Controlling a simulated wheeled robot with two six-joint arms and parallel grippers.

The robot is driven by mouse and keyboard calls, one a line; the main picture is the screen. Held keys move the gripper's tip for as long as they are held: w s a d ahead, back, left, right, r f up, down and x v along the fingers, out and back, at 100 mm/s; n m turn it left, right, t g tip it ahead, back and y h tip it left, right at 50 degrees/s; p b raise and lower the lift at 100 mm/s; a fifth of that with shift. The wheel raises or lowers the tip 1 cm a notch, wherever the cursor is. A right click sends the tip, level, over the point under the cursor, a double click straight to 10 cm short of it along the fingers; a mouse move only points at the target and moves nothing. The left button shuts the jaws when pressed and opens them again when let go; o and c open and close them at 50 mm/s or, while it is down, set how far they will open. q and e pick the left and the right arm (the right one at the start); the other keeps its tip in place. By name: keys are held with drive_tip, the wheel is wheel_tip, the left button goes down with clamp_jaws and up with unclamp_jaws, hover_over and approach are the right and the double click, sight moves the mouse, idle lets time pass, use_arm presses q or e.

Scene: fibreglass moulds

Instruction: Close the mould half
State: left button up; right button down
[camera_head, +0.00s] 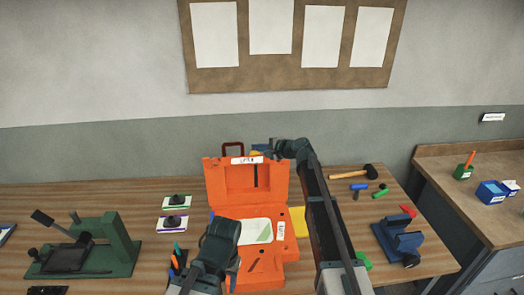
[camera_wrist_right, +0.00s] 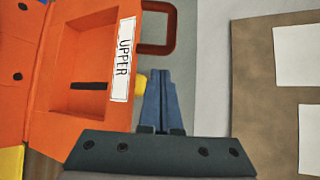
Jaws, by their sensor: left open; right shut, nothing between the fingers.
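The orange mould stands open on the bench. Its upper half (camera_head: 279,185), labelled UPPER, is raised upright at the back, with a dark red handle (camera_head: 233,147) on its top edge. Its lower half (camera_head: 296,219) lies flat in front, with a pale sheet (camera_head: 255,231) in it. My right gripper (camera_head: 268,149) is shut and empty at the upper half's top edge, right of the handle. In the right wrist view its blue fingers (camera_wrist_right: 160,78) are beside the label and a yellow knob (camera_wrist_right: 140,85). My left gripper (camera_head: 235,272) is low over the lower half's front left, its fingertips partly hidden.
A green press (camera_head: 115,245) stands at left, and two labelled blocks (camera_head: 174,211) lie left of the mould. A hammer (camera_head: 355,172) and a blue vice (camera_head: 400,238) are at right. A yellow piece (camera_head: 299,222) lies beside the mould. A pinboard (camera_head: 297,76) hangs behind.

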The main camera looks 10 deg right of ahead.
drive_tip(key=b+x, duration=0.1)
drive_tip(key=x, duration=0.5)
drive_tip(key=shift+b, duration=0.35)
drive_tip(key=shift+s, duration=0.1)
